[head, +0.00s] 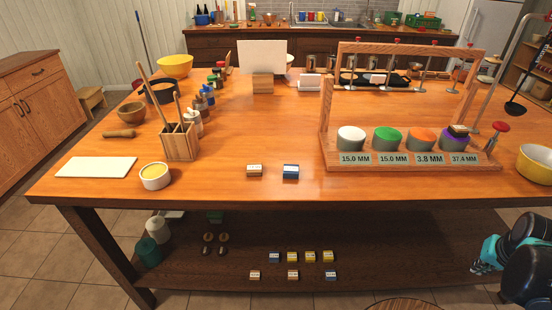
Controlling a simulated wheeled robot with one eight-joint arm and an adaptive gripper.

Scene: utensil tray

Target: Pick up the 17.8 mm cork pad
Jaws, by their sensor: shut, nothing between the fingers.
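No 17.8 mm marking can be read on any small piece. A small tan and brown block (255,170) with a pale label lies on the front of the wooden table (220,190). A blue block (291,172) with a pale top lies just right of it. More small labelled blocks lie on the lower shelf, among them a tan one (255,275) and a yellow one (310,257). Their labels are too small to read. My gripper (477,266) shows as a teal and black shape at the lower right, shut and empty, well away from these blocks.
A wooden rack (410,165) stands at the right, with colour-topped pots above plates reading 15.0, 15.0, 3.8 and 37.4 MM. A utensil holder (180,143), small bowl (154,177) and white board (97,167) stand left. The table's middle is clear.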

